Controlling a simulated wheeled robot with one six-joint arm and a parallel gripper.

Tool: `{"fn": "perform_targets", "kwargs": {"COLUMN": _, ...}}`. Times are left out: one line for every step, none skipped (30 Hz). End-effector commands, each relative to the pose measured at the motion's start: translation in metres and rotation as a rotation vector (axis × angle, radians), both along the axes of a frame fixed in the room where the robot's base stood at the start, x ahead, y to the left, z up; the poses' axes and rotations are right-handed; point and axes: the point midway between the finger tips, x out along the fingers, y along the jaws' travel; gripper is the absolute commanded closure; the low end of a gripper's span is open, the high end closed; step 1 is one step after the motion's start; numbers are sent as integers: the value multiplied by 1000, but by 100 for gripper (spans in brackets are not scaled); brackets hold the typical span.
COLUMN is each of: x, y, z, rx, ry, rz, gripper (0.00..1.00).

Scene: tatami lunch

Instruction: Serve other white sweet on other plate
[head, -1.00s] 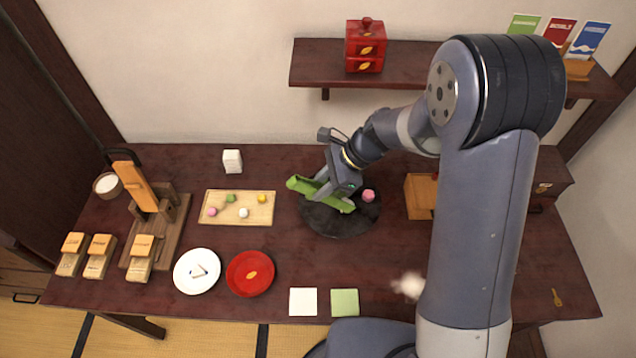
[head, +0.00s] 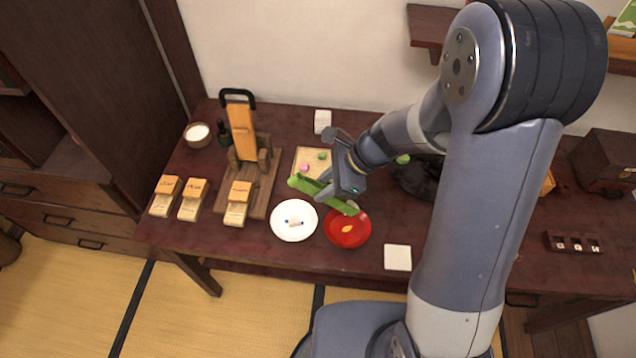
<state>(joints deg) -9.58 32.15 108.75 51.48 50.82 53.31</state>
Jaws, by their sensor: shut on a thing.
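My gripper (head: 324,196), with green fingers, hangs above the table between the wooden tray (head: 297,156) and the two plates. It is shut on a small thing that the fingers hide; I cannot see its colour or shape. The white plate (head: 279,230) is below and to the left of the fingers, with small whitish and blue details at its middle. The red plate (head: 360,239), with a yellow motif, is just below the right finger. A pink sweet (head: 305,168) and a green sweet (head: 322,156) show on the tray. No white sweet is clearly visible; my arm covers part of the tray.
A dark round board (head: 415,183) is partly behind my arm, with a green item (head: 403,159) near it. A wooden stand (head: 258,190) and several labelled boxes (head: 237,204) are at the left. A white square (head: 397,257) lies near the front edge.

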Motion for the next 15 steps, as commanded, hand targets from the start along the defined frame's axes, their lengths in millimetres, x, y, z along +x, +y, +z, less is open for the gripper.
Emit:
{"fn": "perform_targets", "kwargs": {"x": 0, "y": 0, "z": 0, "rx": 0, "ry": -1, "rz": -1, "gripper": 100}}
{"fn": "perform_targets", "kwargs": {"x": 0, "y": 0, "z": 0, "rx": 0, "ry": -1, "rz": -1, "gripper": 100}}
{"fn": "perform_targets", "kwargs": {"x": 0, "y": 0, "z": 0, "rx": 0, "ry": -1, "rz": -1, "gripper": 100}}
{"fn": "perform_targets", "kwargs": {"x": 0, "y": 0, "z": 0, "rx": 0, "ry": -1, "rz": -1, "gripper": 100}}
{"fn": "perform_targets", "kwargs": {"x": 0, "y": 0, "z": 0, "rx": 0, "ry": 0, "rz": 0, "gripper": 100}}
{"fn": "perform_targets", "kwargs": {"x": 0, "y": 0, "z": 0, "rx": 0, "ry": 0, "rz": 0, "gripper": 100}}
{"fn": "perform_targets", "kwargs": {"x": 0, "y": 0, "z": 0, "rx": 0, "ry": 0, "rz": 0, "gripper": 100}}
{"fn": "perform_targets", "kwargs": {"x": 0, "y": 0, "z": 0, "rx": 0, "ry": 0, "rz": 0, "gripper": 100}}
{"fn": "perform_targets", "kwargs": {"x": 0, "y": 0, "z": 0, "rx": 0, "ry": 0, "rz": 0, "gripper": 100}}
{"fn": "perform_targets", "kwargs": {"x": 0, "y": 0, "z": -1, "rx": 0, "ry": 0, "rz": 0, "gripper": 100}}
{"fn": "perform_targets", "kwargs": {"x": 0, "y": 0, "z": -2, "rx": 0, "ry": 0, "rz": 0, "gripper": 100}}
{"fn": "perform_targets", "kwargs": {"x": 0, "y": 0, "z": -4, "rx": 0, "ry": 0, "rz": 0, "gripper": 100}}
{"fn": "perform_targets", "kwargs": {"x": 0, "y": 0, "z": -5, "rx": 0, "ry": 0, "rz": 0, "gripper": 100}}
{"fn": "perform_targets", "kwargs": {"x": 0, "y": 0, "z": -7, "rx": 0, "ry": 0, "rz": 0, "gripper": 100}}
{"fn": "perform_targets", "kwargs": {"x": 0, "y": 0, "z": -9, "rx": 0, "ry": 0, "rz": 0, "gripper": 100}}
